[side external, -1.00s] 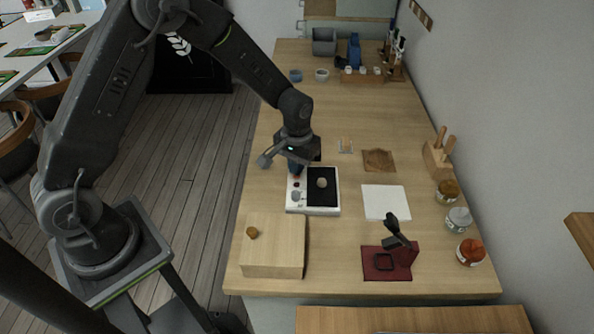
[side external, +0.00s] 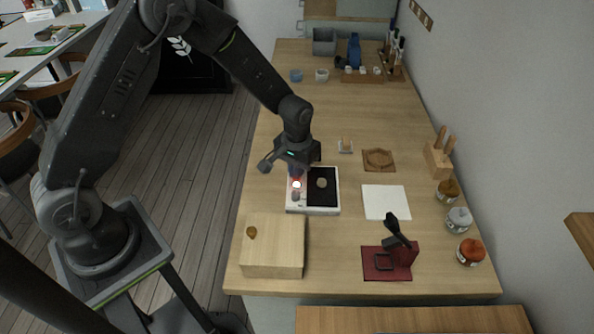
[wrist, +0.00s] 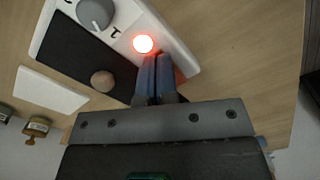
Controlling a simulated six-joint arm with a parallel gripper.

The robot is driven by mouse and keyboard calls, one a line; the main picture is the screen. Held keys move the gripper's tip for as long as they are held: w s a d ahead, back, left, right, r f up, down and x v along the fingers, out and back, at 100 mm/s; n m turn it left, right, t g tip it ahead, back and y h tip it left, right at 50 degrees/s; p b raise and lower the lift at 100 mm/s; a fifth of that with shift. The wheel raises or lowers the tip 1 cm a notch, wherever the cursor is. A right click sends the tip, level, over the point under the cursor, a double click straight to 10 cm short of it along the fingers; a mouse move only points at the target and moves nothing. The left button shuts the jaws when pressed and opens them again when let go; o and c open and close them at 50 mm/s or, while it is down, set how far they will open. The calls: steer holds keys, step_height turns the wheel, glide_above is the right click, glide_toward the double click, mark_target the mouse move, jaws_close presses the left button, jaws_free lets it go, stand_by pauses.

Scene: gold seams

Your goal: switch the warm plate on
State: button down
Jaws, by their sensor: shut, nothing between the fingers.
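The warm plate (side external: 323,208) is a white unit with a black heating surface, on the wooden table below my gripper. A round lamp on it glows bright red-white in the side view (side external: 297,185) and in the wrist view (wrist: 143,43). A grey knob (wrist: 95,14) sits on the same white panel. A small beige round thing (wrist: 103,81) lies on the black surface. My gripper (wrist: 157,58) is shut and empty, its blue fingertips at the white panel close beside the lamp. Whether they touch it I cannot tell.
A wooden box (side external: 275,250) with a small brown piece (side external: 252,232) stands in front. A white sheet (side external: 386,202) and a dark red stand (side external: 388,263) lie to the right. Several jars (side external: 459,220) line the right edge. The table behind the plate is mostly clear.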

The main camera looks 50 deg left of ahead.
steer(key=shift+r, duration=3.55)
steer(key=shift+r, duration=0.15)
steer(key=s+r+m+t, duration=0.1)
steer(key=s+r, duration=0.4)
steer(key=r, duration=0.2)
steer(key=s+r+t, duration=0.2)
steer(key=s+r, duration=0.2)
steer(key=r, duration=0.3)
steer(key=s+r+m+t, duration=0.2)
steer(key=s+r, duration=0.3)
steer(key=s, duration=0.9)
steer(key=shift+a+r+t, duration=0.15)
steer(key=shift+r+t, duration=0.05)
steer(key=shift+t, duration=0.1)
